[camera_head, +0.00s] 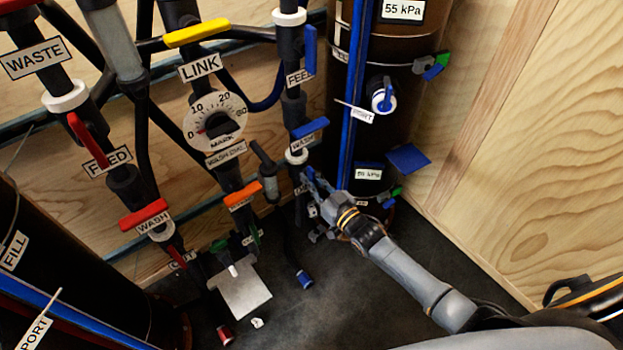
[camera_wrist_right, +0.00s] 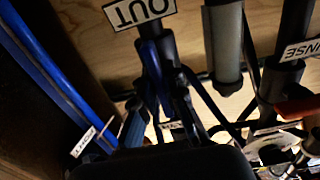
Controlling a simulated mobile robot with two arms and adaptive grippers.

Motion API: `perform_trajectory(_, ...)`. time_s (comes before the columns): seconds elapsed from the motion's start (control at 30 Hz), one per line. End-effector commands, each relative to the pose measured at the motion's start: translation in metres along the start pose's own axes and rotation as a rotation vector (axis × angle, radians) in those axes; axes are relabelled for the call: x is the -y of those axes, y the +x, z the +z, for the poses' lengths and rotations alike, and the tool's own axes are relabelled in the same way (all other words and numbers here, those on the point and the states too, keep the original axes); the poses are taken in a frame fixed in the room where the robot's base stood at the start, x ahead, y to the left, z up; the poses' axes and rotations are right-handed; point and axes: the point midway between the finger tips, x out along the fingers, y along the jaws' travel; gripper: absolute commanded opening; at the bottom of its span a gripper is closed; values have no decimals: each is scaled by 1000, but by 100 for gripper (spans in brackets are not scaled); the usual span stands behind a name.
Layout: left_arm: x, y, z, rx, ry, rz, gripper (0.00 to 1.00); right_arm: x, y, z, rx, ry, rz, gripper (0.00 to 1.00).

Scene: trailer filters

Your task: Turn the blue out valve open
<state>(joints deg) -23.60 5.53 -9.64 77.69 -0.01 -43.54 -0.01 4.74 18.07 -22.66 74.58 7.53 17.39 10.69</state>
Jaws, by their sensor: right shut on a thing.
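My right gripper (camera_head: 316,194) reaches in from the lower right to the foot of the blue-valved pipe. It is shut on the blue out valve handle, which is largely hidden by the fingers in the head view. In the right wrist view the blue out valve handle (camera_wrist_right: 152,72) runs up and down along the pipe, just under the upside-down OUT label (camera_wrist_right: 139,11). The dark gripper body covers the bottom middle of that view. My left gripper is not in view.
A blue wash valve (camera_head: 310,128) sits just above my gripper. The brown tank (camera_head: 385,145) with blue pipes stands close to the right of it. An orange valve (camera_head: 242,196) and a grey plate (camera_head: 243,290) are to the left.

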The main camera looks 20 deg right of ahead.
Motion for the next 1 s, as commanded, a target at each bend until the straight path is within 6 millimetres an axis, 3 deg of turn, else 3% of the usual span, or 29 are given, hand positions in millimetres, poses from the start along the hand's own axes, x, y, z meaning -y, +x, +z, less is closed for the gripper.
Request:
perform_trajectory(0.37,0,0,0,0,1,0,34,0,0,1,2,-8,0,0)
perform_trajectory(0.4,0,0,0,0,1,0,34,0,0,1,2,-8,0,17)
perform_trajectory(0.5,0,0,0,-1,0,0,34,0,0,1,2,-7,0,34)
perform_trajectory(0.83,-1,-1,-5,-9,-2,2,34,0,-3,0,1,-5,0,34)
perform_trajectory(1.0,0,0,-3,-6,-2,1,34,0,-24,2,3,-5,0,34)
